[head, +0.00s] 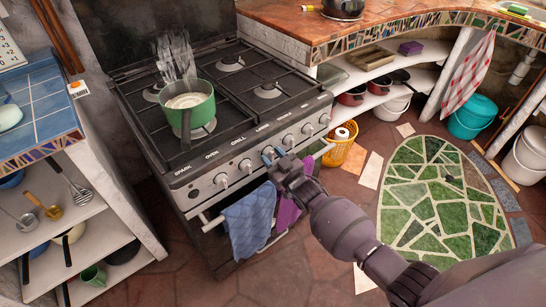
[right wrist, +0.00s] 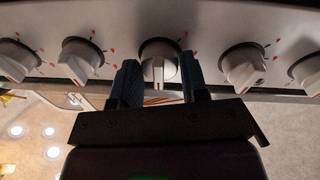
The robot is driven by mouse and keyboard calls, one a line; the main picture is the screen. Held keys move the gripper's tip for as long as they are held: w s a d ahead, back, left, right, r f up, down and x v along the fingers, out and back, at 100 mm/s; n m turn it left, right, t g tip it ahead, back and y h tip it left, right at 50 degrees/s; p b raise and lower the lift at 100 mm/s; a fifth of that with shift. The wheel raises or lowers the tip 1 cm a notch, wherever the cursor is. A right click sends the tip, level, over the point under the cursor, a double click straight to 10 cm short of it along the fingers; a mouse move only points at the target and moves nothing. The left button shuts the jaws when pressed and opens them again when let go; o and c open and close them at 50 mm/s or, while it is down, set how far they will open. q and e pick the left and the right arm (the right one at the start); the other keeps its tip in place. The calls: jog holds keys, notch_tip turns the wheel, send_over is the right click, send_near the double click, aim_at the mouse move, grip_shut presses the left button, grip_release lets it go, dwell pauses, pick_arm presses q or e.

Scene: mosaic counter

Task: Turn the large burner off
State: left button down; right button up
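The stove (head: 240,130) has a front panel with a row of white knobs. My right gripper (head: 270,156) is at the third knob from the left in the head view. In the right wrist view my right gripper (right wrist: 160,82) is open, its two blue-black fingers either side of a white knob (right wrist: 160,62), with gaps beside the knob's grip. That knob's grip points straight down; neighbouring knobs (right wrist: 243,66) look tilted. A green pot (head: 200,112) with pale contents steams on the left of the hob, hiding the burner under it. My left gripper is not in view.
A blue towel (head: 248,215) and a purple cloth (head: 288,211) hang on the oven rail below the knobs. Other burners (head: 268,90) are bare. A shelf unit (head: 110,230) with utensils stands left; a green mosaic (head: 435,190) lies on the floor at right.

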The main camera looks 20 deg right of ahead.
jog(key=o, duration=0.4)
jog(key=shift+c, duration=0.2)
jog(key=shift+s+d, duration=0.2)
jog(key=shift+s, duration=0.3)
jog(key=p+v, duration=0.1)
jog(key=v, duration=0.8)
jog(key=shift+s+p, duration=0.35)
jog(key=shift+d+f, duration=0.1)
